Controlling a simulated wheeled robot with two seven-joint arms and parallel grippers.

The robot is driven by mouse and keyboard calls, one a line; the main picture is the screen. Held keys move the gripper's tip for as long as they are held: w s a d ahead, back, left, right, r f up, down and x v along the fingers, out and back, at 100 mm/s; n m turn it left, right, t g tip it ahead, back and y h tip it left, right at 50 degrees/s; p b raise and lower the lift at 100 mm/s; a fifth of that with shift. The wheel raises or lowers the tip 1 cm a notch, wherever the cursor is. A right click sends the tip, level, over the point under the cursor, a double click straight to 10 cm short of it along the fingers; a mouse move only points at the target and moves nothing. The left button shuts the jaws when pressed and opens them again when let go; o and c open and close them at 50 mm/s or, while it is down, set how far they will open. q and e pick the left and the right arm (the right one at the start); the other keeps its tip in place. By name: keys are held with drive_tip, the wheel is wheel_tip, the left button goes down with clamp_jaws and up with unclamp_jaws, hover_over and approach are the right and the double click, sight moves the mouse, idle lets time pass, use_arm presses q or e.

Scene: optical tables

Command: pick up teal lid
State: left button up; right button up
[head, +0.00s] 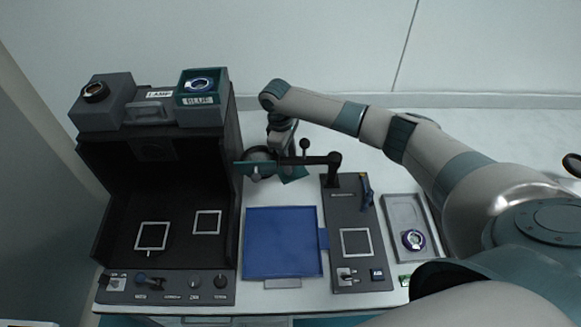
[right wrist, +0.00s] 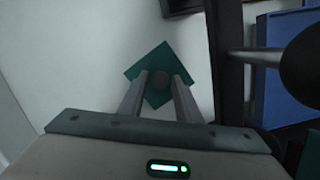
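The teal lid (right wrist: 134,73) is a flat square with a dark round knob (right wrist: 160,81) at its middle, seen in the right wrist view on the white surface. In the head view a teal corner (head: 297,174) of it shows behind the black swing arm, the rest hidden. My right gripper (right wrist: 160,78) is open, its two fingers on either side of the knob with small gaps showing. In the head view the right gripper (head: 284,150) is partly hidden by the swing arm. My left gripper is not in view.
A black swing arm (head: 310,160) with a ball-topped pin stands right beside the right gripper. A dark open booth (head: 150,200) is at left, with grey and teal boxes (head: 203,97) on top. A blue mat (head: 283,243) and grey tray (head: 403,215) lie nearer.

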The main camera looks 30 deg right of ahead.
idle(0.3)
clamp_jaws()
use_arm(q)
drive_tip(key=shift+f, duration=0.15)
use_arm(e)
drive_tip(key=shift+d+r+b, duration=0.2)
drive_tip(key=shift+r+b, duration=0.1)
drive_tip(key=shift+b, duration=0.25)
wheel_tip(320, 180, up, 6)
drive_tip(key=shift+r+b, duration=0.25)
drive_tip(key=shift+b, duration=0.9)
use_arm(q)
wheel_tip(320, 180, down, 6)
drive_tip(key=b, duration=0.3)
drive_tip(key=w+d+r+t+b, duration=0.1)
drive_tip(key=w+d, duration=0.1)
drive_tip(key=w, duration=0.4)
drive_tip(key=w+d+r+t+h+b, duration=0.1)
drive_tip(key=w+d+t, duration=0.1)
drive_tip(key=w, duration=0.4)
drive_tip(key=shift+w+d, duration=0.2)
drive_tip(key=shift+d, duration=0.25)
use_arm(e)
drive_tip(key=s+d, duration=0.3)
drive_tip(key=d, duration=1.6)
drive_tip(key=shift+d, duration=0.2)
